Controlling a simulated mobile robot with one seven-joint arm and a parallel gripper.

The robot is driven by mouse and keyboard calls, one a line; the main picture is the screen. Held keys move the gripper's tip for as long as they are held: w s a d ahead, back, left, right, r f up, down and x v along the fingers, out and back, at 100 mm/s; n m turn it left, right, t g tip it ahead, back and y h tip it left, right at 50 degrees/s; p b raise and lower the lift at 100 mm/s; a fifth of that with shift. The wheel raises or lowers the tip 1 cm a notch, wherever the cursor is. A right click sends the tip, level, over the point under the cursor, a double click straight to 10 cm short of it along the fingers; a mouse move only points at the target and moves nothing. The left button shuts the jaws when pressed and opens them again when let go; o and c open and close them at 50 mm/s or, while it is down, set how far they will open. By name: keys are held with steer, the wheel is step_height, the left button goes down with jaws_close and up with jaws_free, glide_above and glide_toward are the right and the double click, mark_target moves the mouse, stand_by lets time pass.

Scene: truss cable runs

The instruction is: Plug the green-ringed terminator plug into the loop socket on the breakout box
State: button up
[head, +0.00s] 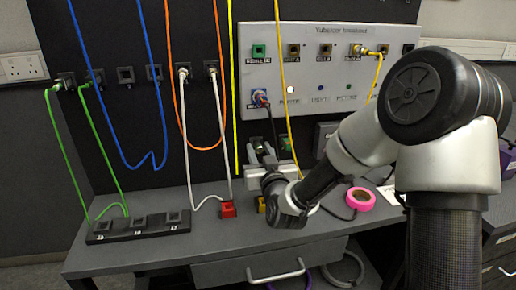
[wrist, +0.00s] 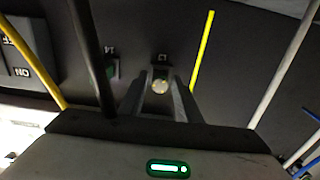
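My gripper (head: 262,152) is at the lower dark board, below the breakout box (head: 305,75). In the wrist view its fingers (wrist: 160,90) stand either side of a small round pale end with a greenish edge, which looks like the terminator plug (wrist: 160,86). It lies in line with a board position labelled something like L7. I cannot tell whether the fingers press on it, or whether it sits in a socket. The breakout box has a green socket (head: 259,51) at upper left and dark sockets along its top row. Their labels are too small to read, so I cannot identify the loop socket.
Cables hang close by, including a yellow one (head: 284,90) and a black one from the blue-ringed plug (head: 260,97). A red block (head: 228,209) and pink tape roll (head: 360,199) are on the bench.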

mark_target(260, 151)
jaws_close()
steer(key=shift+s, duration=0.1)
steer(key=shift+v, duration=2.2)
